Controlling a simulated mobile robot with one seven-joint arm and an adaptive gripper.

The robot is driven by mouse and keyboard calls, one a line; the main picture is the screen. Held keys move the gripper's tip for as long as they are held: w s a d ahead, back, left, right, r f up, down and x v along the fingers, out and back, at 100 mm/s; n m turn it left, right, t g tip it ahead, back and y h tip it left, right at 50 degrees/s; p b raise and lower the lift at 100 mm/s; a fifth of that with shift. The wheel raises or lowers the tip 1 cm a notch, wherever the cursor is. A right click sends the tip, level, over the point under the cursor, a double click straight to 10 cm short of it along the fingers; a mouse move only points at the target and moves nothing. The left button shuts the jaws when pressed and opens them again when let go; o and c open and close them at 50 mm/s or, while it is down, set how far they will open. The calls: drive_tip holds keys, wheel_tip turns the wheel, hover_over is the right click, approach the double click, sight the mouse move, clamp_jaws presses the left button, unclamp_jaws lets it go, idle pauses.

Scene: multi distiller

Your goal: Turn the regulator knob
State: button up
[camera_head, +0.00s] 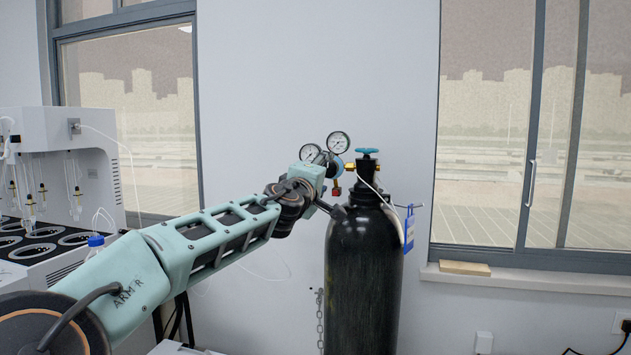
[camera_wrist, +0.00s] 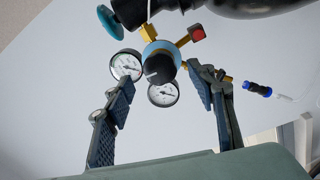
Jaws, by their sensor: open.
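The black regulator knob (camera_wrist: 158,70) sits on the round blue regulator body (camera_wrist: 150,48) in the wrist view. My gripper (camera_wrist: 162,78) is open, with one finger on each side of the knob and visible gaps between. Two white dial gauges flank the knob: a left gauge (camera_wrist: 126,66) and a lower gauge (camera_wrist: 163,94), close to the fingers. In the head view the regulator, with its upper gauge (camera_head: 338,142), is at the top of the black gas cylinder (camera_head: 365,275). My wrist hides the knob there.
A blue-green valve wheel (camera_head: 367,151) tops the cylinder; it also shows in the wrist view (camera_wrist: 110,22). A white distiller (camera_head: 75,128) stands at left. The wall behind is plain.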

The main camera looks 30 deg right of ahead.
drive_tip(key=v, duration=0.7)
drive_tip(key=shift+s, duration=0.15)
drive_tip(key=shift+a, duration=0.1)
idle(0.4)
